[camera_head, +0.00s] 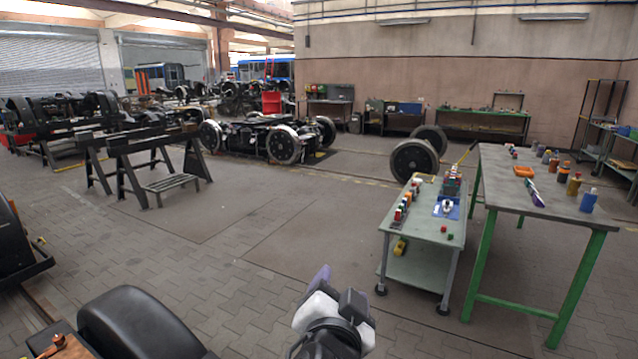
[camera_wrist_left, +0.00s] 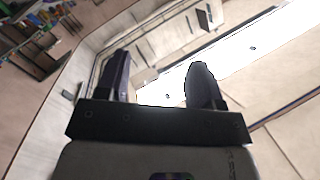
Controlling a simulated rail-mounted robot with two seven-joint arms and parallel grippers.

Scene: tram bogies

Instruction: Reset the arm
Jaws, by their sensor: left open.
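My left gripper (camera_head: 319,277) shows at the bottom middle of the head view, above the paved floor and apart from the benches. Its fingers look purple-grey there. In the left wrist view its two dark fingers (camera_wrist_left: 160,82) stand apart with nothing between them, so it is open and empty. Behind them that view shows a tilted view of a wall, bright panels and distant shelves. My right gripper is in neither view.
A grey-green cart (camera_head: 424,262) with small parts stands right of my gripper. A green-legged table (camera_head: 560,212) with bottles is beyond it. Black trestles (camera_head: 125,160) and a wheeled bogie (camera_head: 262,138) stand farther back. The middle floor (camera_head: 265,220) is clear.

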